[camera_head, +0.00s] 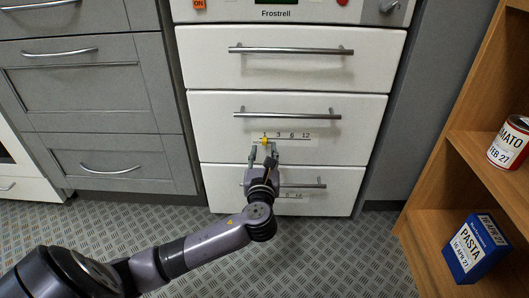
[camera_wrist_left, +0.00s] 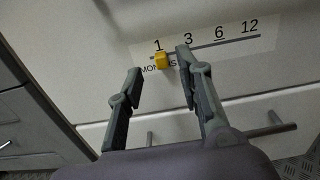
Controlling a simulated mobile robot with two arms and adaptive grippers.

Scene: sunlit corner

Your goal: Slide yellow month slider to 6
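The yellow month slider (camera_head: 265,141) sits at the 1 mark on the scale strip (camera_head: 300,135) of the white middle drawer. In the left wrist view the yellow slider (camera_wrist_left: 161,60) lies just under the 1, and the strip (camera_wrist_left: 235,44) carries 1, 3, 6 and 12 from left to right. My left gripper (camera_head: 263,152) is in front of the strip, just below the slider. In the wrist view its fingers (camera_wrist_left: 158,60) are spread apart, with the slider between and beyond the tips. Contact cannot be made out. My right gripper is not in view.
White drawers carry bar handles above (camera_head: 287,115) and below (camera_head: 305,185) the strip. Grey drawers (camera_head: 90,90) stand at left. A wooden shelf (camera_head: 470,120) at right holds a tomato can (camera_head: 508,145) and a blue pasta box (camera_head: 476,248).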

